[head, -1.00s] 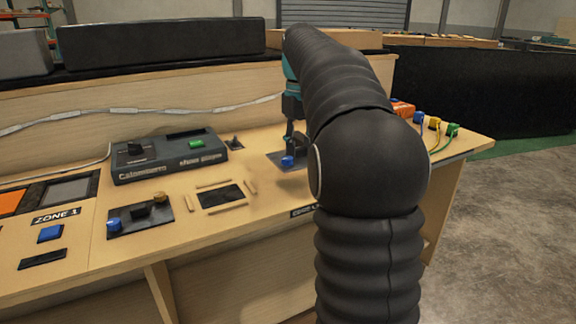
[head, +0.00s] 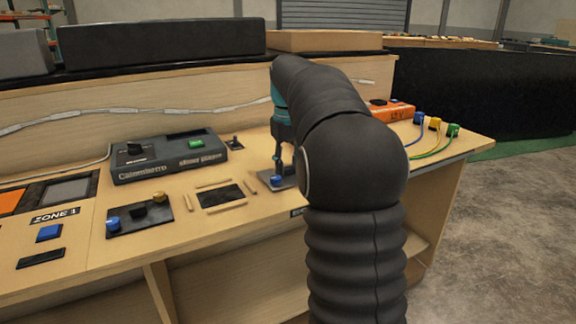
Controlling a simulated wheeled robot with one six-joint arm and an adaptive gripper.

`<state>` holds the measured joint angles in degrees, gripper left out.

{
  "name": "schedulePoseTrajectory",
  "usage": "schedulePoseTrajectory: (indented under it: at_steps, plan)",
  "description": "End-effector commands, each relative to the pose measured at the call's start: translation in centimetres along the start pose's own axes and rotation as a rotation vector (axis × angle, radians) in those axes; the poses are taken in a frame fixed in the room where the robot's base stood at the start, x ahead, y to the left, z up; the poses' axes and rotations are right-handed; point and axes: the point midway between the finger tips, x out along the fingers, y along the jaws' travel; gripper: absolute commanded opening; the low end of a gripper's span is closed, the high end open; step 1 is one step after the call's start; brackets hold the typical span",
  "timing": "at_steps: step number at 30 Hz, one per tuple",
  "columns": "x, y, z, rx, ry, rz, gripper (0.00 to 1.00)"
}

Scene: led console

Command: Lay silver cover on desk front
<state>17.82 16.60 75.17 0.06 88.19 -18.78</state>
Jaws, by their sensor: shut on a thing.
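The silver cover (head: 287,184) shows as a small grey plate with a blue knob-like part (head: 277,181), at the front of the desk (head: 240,222) in the head view. My gripper (head: 279,166) points down and is shut on the cover. My black-sleeved arm hides the cover's right side and part of the desk behind it. I cannot tell whether the cover touches the desk top or hangs just above it.
Left of the gripper lie a black rectangle (head: 221,196) framed by wooden strips and a knob panel (head: 139,216). A grey console box (head: 168,157) stands behind. An orange box (head: 391,110) and coloured plugs (head: 435,124) sit right of my arm.

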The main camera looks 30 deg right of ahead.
Motion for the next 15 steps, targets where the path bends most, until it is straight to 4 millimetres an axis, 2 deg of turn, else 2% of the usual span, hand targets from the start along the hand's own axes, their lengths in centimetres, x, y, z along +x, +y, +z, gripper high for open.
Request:
schedulePoseTrajectory:
  at_steps: [2, 3, 6, 15]
  plan:
    - [0.21, 0.0, 0.01, 0.0, 0.0, 0.0, 0.0]
    - [0.24, 0.0, 0.0, 0.0, 0.0, 0.0, 0.4]
    - [0.21, 0.0, 0.0, 0.0, 0.0, 0.0, 0.6]
    - [0.1, 0.0, 0.0, 0.0, 0.0, 0.0, 0.6]
